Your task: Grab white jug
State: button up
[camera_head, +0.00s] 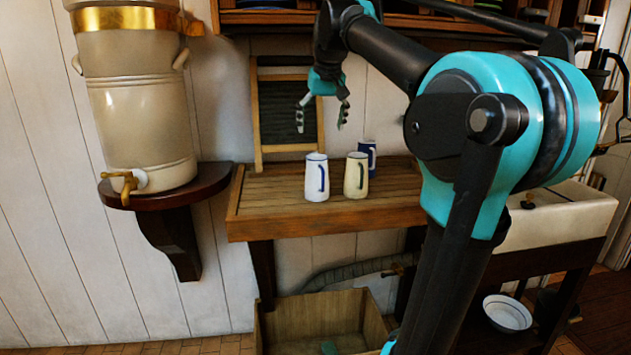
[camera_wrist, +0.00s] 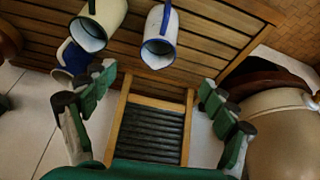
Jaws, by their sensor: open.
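The white jug (camera_head: 315,184) with a blue rim and blue handle stands upright on the slatted wooden counter (camera_head: 260,205). In the wrist view the white jug (camera_wrist: 158,52) is at the top middle, beyond the fingertips. A cream jug (camera_head: 351,178) with a dark handle stands just right of it, and a blue jug (camera_head: 368,146) stands behind the cream one. My gripper (camera_head: 321,122) is open and empty, above and behind the jugs. Its spread green fingers also show in the wrist view (camera_wrist: 155,83), with none touching a jug.
A washboard (camera_head: 288,110) leans on the wall behind the counter. A large stoneware crock (camera_head: 142,125) with a brass tap stands on a shelf at left. A sink (camera_head: 565,212) is at right. A wooden crate (camera_head: 315,322) sits below. The counter's left end is clear.

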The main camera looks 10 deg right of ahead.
aim_at(317, 169)
jog(key=x, duration=1.6)
jog(key=shift+s+d+f, duration=0.1)
jog(key=shift+d+f, duration=0.05)
jog(key=shift+f, duration=0.25)
jog(key=c, duration=1.7)
